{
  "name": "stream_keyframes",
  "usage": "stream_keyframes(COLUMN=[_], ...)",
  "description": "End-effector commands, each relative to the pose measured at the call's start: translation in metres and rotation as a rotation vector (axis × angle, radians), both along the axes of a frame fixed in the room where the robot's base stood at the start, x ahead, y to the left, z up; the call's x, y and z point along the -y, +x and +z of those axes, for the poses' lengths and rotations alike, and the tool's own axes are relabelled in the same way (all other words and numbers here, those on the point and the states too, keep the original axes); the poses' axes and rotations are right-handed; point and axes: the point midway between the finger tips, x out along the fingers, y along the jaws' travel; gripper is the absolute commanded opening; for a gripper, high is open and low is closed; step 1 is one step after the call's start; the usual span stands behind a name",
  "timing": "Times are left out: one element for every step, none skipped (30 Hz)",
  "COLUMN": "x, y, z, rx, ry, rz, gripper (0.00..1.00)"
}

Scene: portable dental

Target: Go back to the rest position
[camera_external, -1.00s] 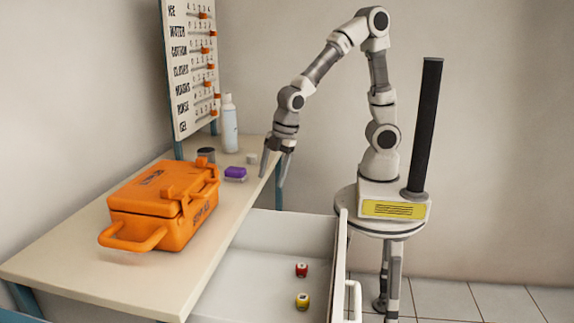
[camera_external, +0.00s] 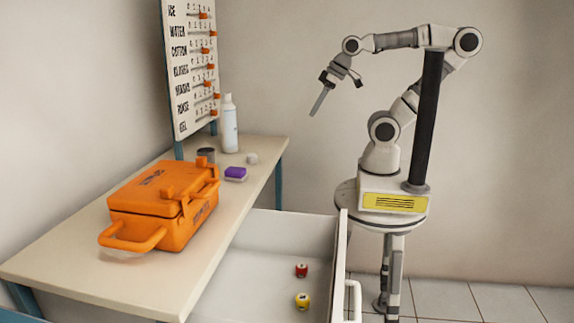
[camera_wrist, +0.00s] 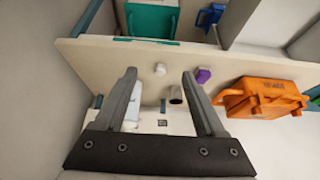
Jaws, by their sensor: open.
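My gripper (camera_external: 322,98) is raised in the air to the right of the table, above the level of its top, with the fingers pointing down and left. In the wrist view my gripper (camera_wrist: 160,85) has its two fingers spread apart, with nothing held between them. My arm is folded back above its round base, with the elbow high at the right. The table (camera_external: 75,255) lies below and left of the gripper, well apart from it.
On the table are an orange case (camera_external: 150,215), a purple block (camera_external: 235,173), a white bottle (camera_external: 229,125), a dark can (camera_external: 205,155) and a small white cube (camera_external: 252,158). An open white drawer (camera_external: 245,275) holds a red item (camera_external: 301,270) and a yellow item (camera_external: 302,301). A board with orange sliders (camera_external: 190,70) stands behind.

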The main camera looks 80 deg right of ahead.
Motion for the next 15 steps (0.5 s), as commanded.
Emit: stream_keyframes(x=[0.000,0.000,0.000,0.000,0.000,0.000,0.000,0.000,0.000,0.000,0.000,0.000,0.000,0.000,0.000], y=[0.000,0.000,0.000,0.000,0.000,0.000,0.000,0.000,0.001,0.001,0.001,0.001,0.001,0.001,0.001], z=[0.023,0.030,0.039,0.047,0.054,0.064,0.072,0.080,0.091,0.099,0.106,0.115,0.121,0.127,0.134], rx=[-0.001,-0.001,0.000,0.000,0.000,0.000,0.000,0.000,0.000,0.000,0.000,0.000,0.000,0.000,0.000], ry=[-0.001,-0.001,-0.001,-0.001,-0.002,-0.002,-0.002,-0.002,-0.003,-0.003,-0.003,-0.003,-0.003,-0.004,-0.004], rz=[0.002,0.002,0.003,0.003,0.004,0.004,0.004,0.004,0.004,0.004,0.004,0.004,0.004,0.005,0.005], gripper=[0.72,0.72,0.72,0.72,0.72,0.72,0.72,0.72,0.72,0.72,0.72,0.72,0.72,0.72,0.72])
